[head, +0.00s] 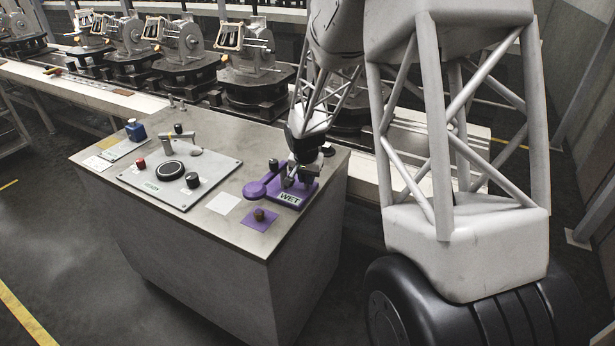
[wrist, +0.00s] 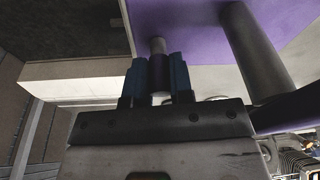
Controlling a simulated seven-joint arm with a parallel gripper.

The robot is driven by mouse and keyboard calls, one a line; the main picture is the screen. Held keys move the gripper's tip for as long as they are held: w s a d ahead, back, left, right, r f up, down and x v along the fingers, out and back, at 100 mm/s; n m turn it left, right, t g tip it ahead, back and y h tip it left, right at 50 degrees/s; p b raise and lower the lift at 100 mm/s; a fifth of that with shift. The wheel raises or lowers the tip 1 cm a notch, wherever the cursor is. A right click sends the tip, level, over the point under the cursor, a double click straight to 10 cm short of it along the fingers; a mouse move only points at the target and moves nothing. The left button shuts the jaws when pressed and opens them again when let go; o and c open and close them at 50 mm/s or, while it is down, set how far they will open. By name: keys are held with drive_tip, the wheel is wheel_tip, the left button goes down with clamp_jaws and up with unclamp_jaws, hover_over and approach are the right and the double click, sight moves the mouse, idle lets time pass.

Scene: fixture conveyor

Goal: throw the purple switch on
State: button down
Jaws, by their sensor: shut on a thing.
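The purple switch (head: 309,187) is a purple base plate labelled WET near the right end of the grey bench top. A round purple paddle (head: 255,190) sticks out at its left, near a short dark post (head: 273,164). My gripper (head: 289,182) reaches down over the plate. A thicker dark post (wrist: 255,45) stands to the right. I cannot tell the switch's setting.
Further left are a control panel (head: 208,178) with knobs and a dial, and a blue switch (head: 135,130). A conveyor with machines (head: 255,65) runs behind the bench.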

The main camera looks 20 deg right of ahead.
drive_tip(key=shift+s+a+t+h, duration=0.2)
drive_tip(key=shift+s+t+h, duration=0.05)
drive_tip(key=shift+t+h, duration=0.35)
drive_tip(key=shift+s+a+t+h, duration=0.15)
drive_tip(key=shift+s+t+h, duration=0.05)
drive_tip(key=shift+t+h, duration=0.35)
drive_tip(key=c, duration=1)
unclamp_jaws()
drive_tip(key=shift+a+r, duration=0.1)
drive_tip(key=shift+v, duration=3.75)
